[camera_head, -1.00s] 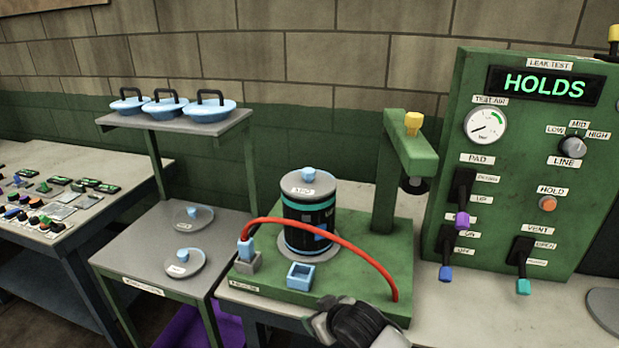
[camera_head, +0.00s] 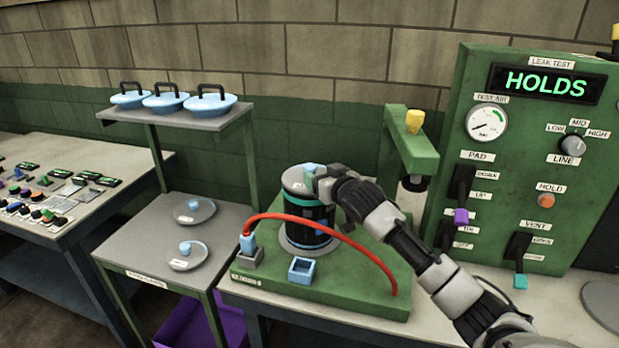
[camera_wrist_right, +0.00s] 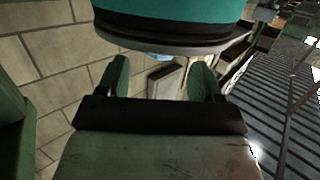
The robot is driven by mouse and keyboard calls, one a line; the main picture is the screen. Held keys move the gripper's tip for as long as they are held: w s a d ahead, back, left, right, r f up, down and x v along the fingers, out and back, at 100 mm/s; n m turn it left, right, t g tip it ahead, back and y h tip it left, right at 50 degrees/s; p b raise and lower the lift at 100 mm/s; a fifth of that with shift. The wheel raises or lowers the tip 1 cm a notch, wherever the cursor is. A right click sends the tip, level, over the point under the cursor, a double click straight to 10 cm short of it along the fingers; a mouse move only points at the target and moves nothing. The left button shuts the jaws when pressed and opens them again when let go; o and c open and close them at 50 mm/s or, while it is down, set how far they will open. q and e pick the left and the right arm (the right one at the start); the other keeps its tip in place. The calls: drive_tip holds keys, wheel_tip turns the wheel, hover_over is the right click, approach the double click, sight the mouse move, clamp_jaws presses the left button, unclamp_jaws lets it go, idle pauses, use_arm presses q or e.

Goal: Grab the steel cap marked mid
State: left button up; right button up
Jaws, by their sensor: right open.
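The steel cap (camera_head: 292,178) is a flat grey disc with a light blue knob. It sits on the dark canister with teal bands (camera_head: 297,213). My right gripper (camera_head: 313,172) is open at the knob and covers part of the cap, including its label. In the right wrist view the picture is upside down: the cap's rim (camera_wrist_right: 170,43) shows below the teal canister, and a bit of the blue knob (camera_wrist_right: 159,57) shows between the open fingers (camera_wrist_right: 160,75). Contact cannot be told. Two similar caps lie on the left stand, the back one (camera_head: 205,212) and the front one (camera_head: 198,260); their labels are unreadable.
A red hose (camera_head: 340,237) arches in front of the canister. A green press post (camera_head: 398,160) stands behind right. The leak test panel (camera_head: 450,130) reads HOLDS. Blue lidded pans (camera_head: 211,105) stand on the upper shelf. An empty blue square socket (camera_head: 302,270) is in front.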

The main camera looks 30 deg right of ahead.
sight(313, 170)
drive_tip(key=shift+w+r+p, duration=0.15)
drive_tip(key=shift+w+p, duration=0.2)
drive_tip(key=shift+w, duration=0.1)
drive_tip(key=w, duration=0.1)
drive_tip(key=w+p, duration=0.1)
drive_tip(key=w, duration=0.2)
drive_tip(key=shift+f+p, duration=0.3)
drive_tip(key=shift+p, duration=0.05)
drive_tip(key=shift+w+d+f, duration=0.1)
drive_tip(key=shift+w, duration=0.1)
drive_tip(key=shift+s, duration=0.1)
drive_tip(key=c, duration=1.2)
